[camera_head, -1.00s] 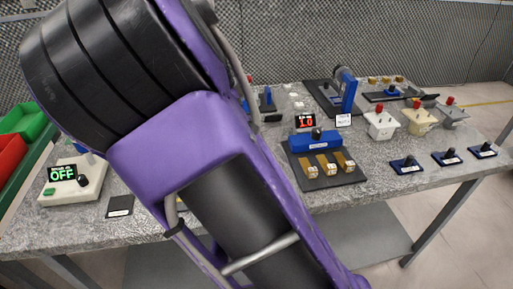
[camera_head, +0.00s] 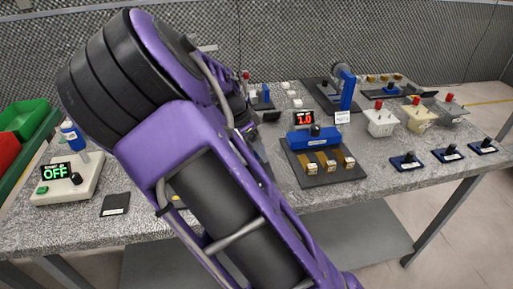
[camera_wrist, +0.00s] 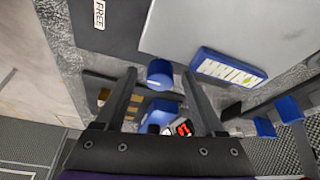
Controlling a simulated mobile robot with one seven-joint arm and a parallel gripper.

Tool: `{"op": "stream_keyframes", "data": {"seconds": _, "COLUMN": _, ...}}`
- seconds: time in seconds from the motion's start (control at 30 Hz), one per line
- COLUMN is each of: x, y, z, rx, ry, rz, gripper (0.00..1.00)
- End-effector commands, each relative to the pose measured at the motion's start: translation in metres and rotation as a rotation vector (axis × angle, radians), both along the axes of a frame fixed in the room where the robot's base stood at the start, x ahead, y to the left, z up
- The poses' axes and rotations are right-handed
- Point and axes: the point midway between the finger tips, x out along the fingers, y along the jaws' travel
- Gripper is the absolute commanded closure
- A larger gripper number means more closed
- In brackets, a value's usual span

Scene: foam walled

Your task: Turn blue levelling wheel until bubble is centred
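In the wrist view my gripper (camera_wrist: 159,75) has its two dark fingers spread apart. A blue round wheel or knob (camera_wrist: 160,72) shows between the fingertips, with gaps on both sides; I cannot tell how far below the tips it is. A blue level (camera_wrist: 229,67) with a marked white strip and a yellow-green part lies to its right on a grey plate (camera_wrist: 205,28). No bubble can be made out at this size. In the head view my own arm hides the gripper, and I cannot make out the level there.
In the head view a blue block with brass parts (camera_head: 314,140), a red display (camera_head: 304,118) and several red-topped boxes (camera_head: 381,120) stand right of my arm. An "OFF" box (camera_head: 66,180) stands left.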

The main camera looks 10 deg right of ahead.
Motion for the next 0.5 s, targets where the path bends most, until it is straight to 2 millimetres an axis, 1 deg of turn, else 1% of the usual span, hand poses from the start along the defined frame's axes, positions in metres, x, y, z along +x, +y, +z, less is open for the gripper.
{"op": "stream_keyframes", "data": {"seconds": 0.03, "x": 0.0, "y": 0.0001, "z": 0.0001, "rx": 0.0, "ry": 0.0, "rz": 0.0, "gripper": 0.36}}
{"op": "stream_keyframes", "data": {"seconds": 0.17, "x": 0.0, "y": 0.0002, "z": 0.0001, "rx": 0.0, "ry": 0.0, "rz": 0.0, "gripper": 0.6}}
{"op": "stream_keyframes", "data": {"seconds": 0.2, "x": -0.0001, "y": 0.0002, "z": 0.0002, "rx": 0.0, "ry": 0.0, "rz": 0.0, "gripper": 0.67}}
{"op": "stream_keyframes", "data": {"seconds": 0.27, "x": -0.0001, "y": 0.0002, "z": 0.0002, "rx": 0.0, "ry": 0.0, "rz": 0.0, "gripper": 0.78}}
{"op": "stream_keyframes", "data": {"seconds": 0.3, "x": -0.0001, "y": 0.0002, "z": 0.0002, "rx": 0.0, "ry": 0.0, "rz": 0.0, "gripper": 0.85}}
{"op": "stream_keyframes", "data": {"seconds": 0.4, "x": -0.0001, "y": 0.0002, "z": 0.0003, "rx": 0.0, "ry": 0.0, "rz": 0.0, "gripper": 1.0}}
{"op": "stream_keyframes", "data": {"seconds": 0.5, "x": -0.0001, "y": 0.0003, "z": 0.0004, "rx": 0.0, "ry": 0.0, "rz": 0.0, "gripper": 1.0}}
